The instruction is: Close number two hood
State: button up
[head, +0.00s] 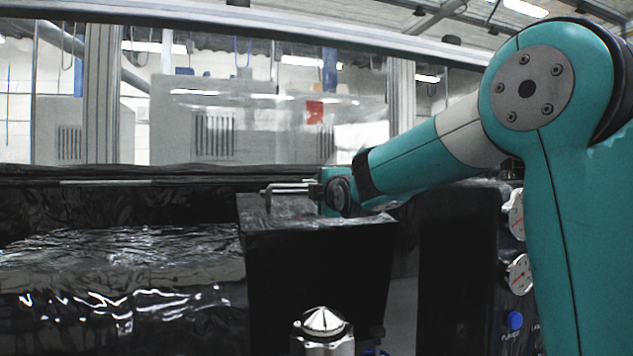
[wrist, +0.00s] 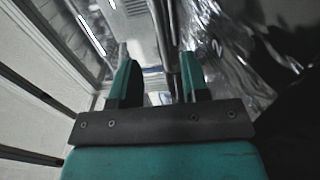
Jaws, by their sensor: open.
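My gripper (head: 290,188) is at the middle of the head view, just above the top of a black box-like housing (head: 318,280). In the wrist view my gripper (wrist: 158,75) shows two teal fingers standing apart. A thin dark bar (wrist: 166,40) shows in the gap between them; I cannot tell whether it touches either finger. A wide black housing (head: 110,290) with a shiny, crumpled-looking surface lies at the left.
A silver cone-topped fitting (head: 323,325) stands in front of the black box. A panel with gauges (head: 519,272) and a blue button (head: 515,320) is at the right, partly behind my arm. A metal-framed clear panel (head: 270,110) stands behind, with grey cabinets beyond it.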

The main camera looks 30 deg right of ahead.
jog(key=p+x, duration=0.4)
jog(key=x, duration=0.7)
jog(key=shift+w+d, duration=0.15)
jog(key=shift+w, duration=0.05)
grip_shut()
